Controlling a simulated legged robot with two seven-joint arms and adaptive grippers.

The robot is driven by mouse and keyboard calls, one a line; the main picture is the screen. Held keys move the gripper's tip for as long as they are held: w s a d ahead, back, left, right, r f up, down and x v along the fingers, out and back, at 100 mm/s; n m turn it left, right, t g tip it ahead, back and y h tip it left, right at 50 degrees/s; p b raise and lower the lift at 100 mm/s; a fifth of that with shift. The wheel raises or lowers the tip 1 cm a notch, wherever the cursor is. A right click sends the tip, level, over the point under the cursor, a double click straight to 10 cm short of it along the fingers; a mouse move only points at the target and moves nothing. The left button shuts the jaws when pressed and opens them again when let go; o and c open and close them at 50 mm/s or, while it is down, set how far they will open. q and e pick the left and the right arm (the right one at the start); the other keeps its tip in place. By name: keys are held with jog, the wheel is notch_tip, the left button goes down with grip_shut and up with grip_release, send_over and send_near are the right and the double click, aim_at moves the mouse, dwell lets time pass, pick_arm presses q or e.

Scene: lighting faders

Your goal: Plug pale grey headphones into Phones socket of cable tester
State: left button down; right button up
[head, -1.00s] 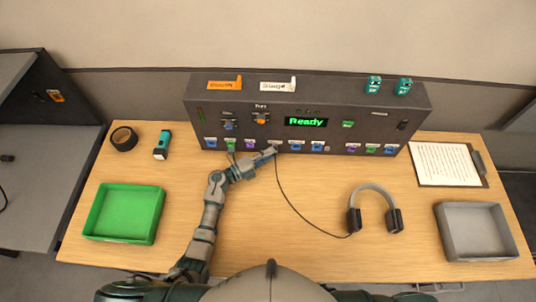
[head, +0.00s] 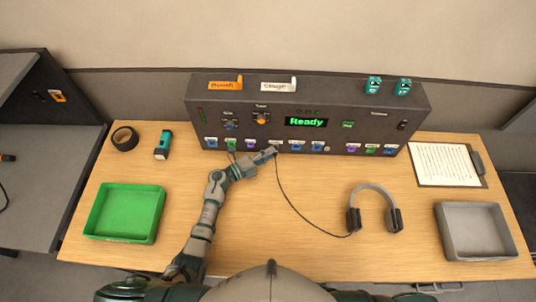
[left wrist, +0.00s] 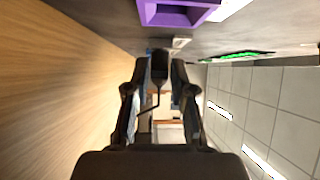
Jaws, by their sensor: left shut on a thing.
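The pale grey headphones (head: 374,212) lie on the table right of centre. Their thin black cable (head: 296,205) runs up and left to my left gripper (head: 269,154). The gripper is shut on the dark headphone plug (left wrist: 160,65), with the cable hanging between the fingers in the left wrist view. The dark cable tester (head: 307,112) stands at the back of the table with a lit green "Ready" screen. The gripper is just in front of its lower row of sockets, close to a pale socket (left wrist: 180,42). Socket labels are too small to read. My right gripper is out of view.
A purple socket (left wrist: 175,14) is near the gripper. A green tray (head: 125,240), black tape roll (head: 125,138) and teal torch (head: 163,144) are at left. A clipboard (head: 448,165) and grey tray (head: 478,258) are at right. The table middle is mostly clear.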

pick_arm(q)
jog(key=shift+w+a+r+b, duration=0.15)
jog(key=shift+w+r+b, duration=0.15)
jog(key=shift+w+b, duration=0.15)
dwell(0.8)
dwell(1.2)
jog(key=shift+s+p, duration=0.1)
jog(key=shift+p, duration=0.2)
jog(key=shift+s+f+p, duration=0.3)
jog(key=shift+s+p, duration=0.15)
jog(key=shift+s, duration=0.05)
jog(key=shift+s+p, duration=0.7)
jog(key=shift+s, duration=0.85)
jog(key=shift+s+f, duration=0.1)
jog(key=shift+s, duration=0.15)
jog(key=shift+w+d, duration=0.1)
jog(key=shift+d, duration=0.1)
jog(key=shift+w, duration=1.05)
